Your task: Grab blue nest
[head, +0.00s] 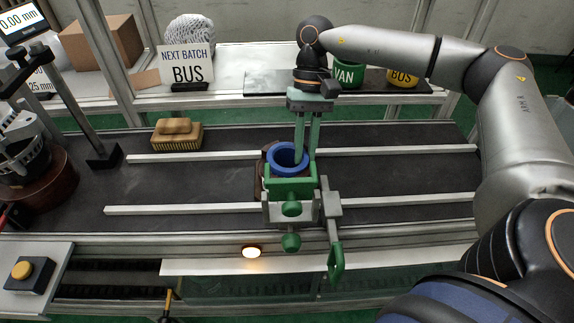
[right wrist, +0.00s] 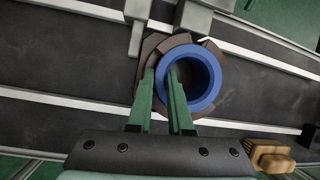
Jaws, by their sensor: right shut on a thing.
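The blue nest (head: 286,171) is a thick blue ring seated in the middle of the belt, above a green clamp fixture (head: 292,188). It also shows in the right wrist view (right wrist: 215,82), set in a dark brown holder (right wrist: 150,50). My right gripper (head: 306,155) reaches down from above onto the ring's right side. In the right wrist view its green fingers (right wrist: 161,75) straddle the ring's wall, one outside and one inside the hole. It is shut on the ring. My left gripper is not in view.
Green VAN (head: 347,78) and yellow BUS (head: 402,78) cups stand on the back shelf by a NEXT BATCH BUS sign (head: 187,65). A yellow button (head: 22,270) is front left.

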